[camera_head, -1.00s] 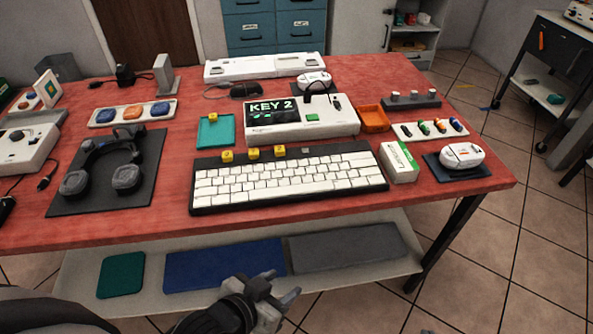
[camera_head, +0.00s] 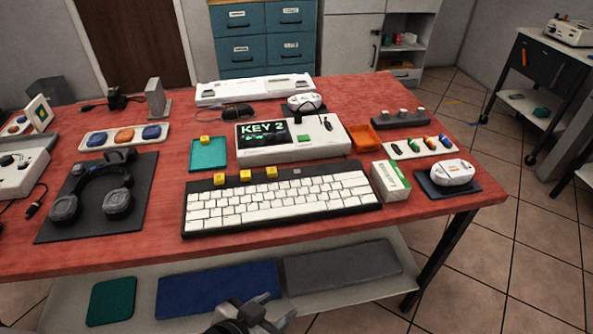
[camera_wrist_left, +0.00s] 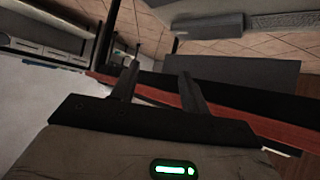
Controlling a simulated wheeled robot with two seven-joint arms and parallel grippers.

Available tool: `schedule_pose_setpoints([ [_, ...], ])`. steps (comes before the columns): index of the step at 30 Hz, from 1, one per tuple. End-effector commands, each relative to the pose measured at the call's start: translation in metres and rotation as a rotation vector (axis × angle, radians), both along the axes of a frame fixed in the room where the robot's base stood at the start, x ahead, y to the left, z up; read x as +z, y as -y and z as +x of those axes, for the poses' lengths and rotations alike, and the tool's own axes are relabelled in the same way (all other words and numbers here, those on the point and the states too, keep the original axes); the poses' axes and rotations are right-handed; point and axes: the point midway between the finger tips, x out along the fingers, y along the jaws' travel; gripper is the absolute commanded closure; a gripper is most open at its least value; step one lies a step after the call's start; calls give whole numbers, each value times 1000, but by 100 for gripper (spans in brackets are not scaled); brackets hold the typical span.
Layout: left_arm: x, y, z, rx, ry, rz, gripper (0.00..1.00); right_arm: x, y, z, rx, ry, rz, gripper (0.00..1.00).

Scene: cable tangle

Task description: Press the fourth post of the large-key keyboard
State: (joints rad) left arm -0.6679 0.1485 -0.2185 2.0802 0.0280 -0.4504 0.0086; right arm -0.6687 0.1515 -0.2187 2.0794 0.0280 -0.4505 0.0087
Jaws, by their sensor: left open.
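The large-key keyboard (camera_head: 280,205) lies near the front edge of the red table, white keys in a dark case. Along its back strip stand three yellow caps: left (camera_head: 219,179), middle (camera_head: 246,175) and right (camera_head: 271,172). To their right is a small bare grey post (camera_head: 296,171), fourth from the left. My left gripper (camera_head: 272,319) is low at the bottom of the head view, in front of the table and well apart from the keyboard. Its two fingers stand apart and empty in the left wrist view (camera_wrist_left: 158,84). My right gripper is not in view.
A console (camera_head: 290,153) showing "KEY 2" stands behind the keyboard. A teal tray (camera_head: 208,161) with a yellow cap (camera_head: 205,140) is behind left. A green-white box (camera_head: 390,181) stands close right. A headset (camera_head: 95,190) lies left. A lower shelf (camera_head: 140,292) runs beneath the table.

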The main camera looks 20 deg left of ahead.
Motion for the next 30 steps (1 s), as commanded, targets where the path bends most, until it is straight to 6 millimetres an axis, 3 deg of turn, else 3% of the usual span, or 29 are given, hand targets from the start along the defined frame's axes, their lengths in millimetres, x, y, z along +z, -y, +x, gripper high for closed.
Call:
schedule_pose_setpoints([
  [4,0,0,0,0,0,0,54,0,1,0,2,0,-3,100],
  [9,0,0,0,0,0,0,100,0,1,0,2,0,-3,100],
  [30,0,0,0,-1,0,1,100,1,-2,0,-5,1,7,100],
])
